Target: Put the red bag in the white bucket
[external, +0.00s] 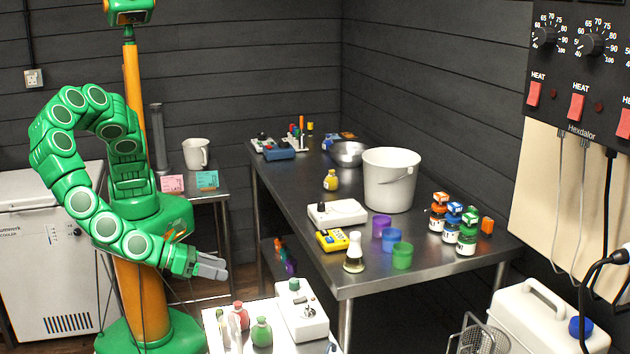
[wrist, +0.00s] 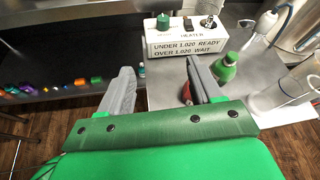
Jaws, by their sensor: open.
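The white bucket (external: 390,182) stands upright on the steel table (external: 290,205), with its handle hanging down its side. I cannot make out a red bag for certain in either view. A small red thing (wrist: 187,91) shows partly behind my right finger in the wrist view; its shape is hidden. My gripper (external: 212,267) is open and empty, left of the steel table and above and behind the small front bench. In the wrist view my gripper (wrist: 162,82) has its two grey fingers wide apart.
The front bench (wrist: 165,90) carries a heater box (external: 302,312), a green bottle (external: 262,332) and a red bottle (external: 240,316). Coloured cups (external: 402,256), a flask (external: 353,254) and capped jars (external: 466,240) stand near the bucket. A white cooler (external: 55,260) is at left.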

